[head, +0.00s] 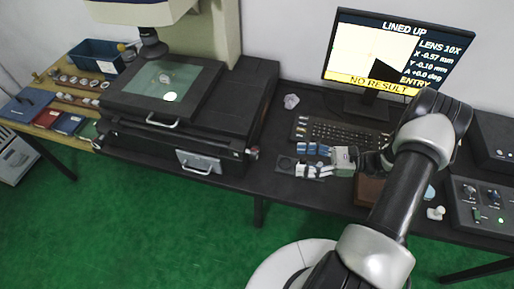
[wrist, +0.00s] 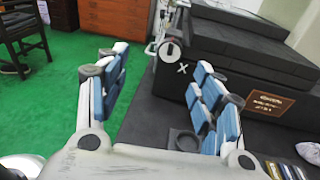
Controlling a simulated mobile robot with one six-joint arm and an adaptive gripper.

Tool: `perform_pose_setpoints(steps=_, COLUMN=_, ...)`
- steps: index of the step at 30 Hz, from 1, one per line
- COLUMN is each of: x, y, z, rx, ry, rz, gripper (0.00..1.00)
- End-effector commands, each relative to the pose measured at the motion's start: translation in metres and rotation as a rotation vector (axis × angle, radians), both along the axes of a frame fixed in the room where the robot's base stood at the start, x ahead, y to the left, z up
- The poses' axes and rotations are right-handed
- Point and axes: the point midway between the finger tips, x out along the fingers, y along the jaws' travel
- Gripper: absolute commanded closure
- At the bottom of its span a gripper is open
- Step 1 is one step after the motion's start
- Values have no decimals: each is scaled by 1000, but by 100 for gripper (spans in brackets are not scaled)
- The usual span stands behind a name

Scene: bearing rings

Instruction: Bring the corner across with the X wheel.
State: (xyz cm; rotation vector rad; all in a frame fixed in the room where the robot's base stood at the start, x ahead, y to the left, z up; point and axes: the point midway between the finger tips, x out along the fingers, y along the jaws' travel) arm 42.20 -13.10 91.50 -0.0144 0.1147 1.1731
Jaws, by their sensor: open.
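The monitor (head: 384,57) reads LINED UP, LENS 10X, X -0.57 mm, Y -0.10 mm, A +0.0 deg, NO RESULT. A dark corner shows low right in its pale picture.
The glass stage (head: 140,90) carries a small ring under the lens. The keyboard (head: 340,132) lies behind my gripper. A control box (head: 482,203) stands at right. A dark round recess or disc (wrist: 183,140) lies on the bench near the right finger.

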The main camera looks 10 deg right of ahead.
Motion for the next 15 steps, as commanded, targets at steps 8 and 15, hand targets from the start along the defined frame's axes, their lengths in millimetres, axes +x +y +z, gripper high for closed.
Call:
perform_pose_setpoints(steps=8, x=-4, y=-15, z=-30, rx=127, ry=35, rz=-134, gripper=39)
perform_pose_setpoints(steps=15, x=11, y=12, z=-31, rx=130, ry=38, rz=-131, gripper=39)
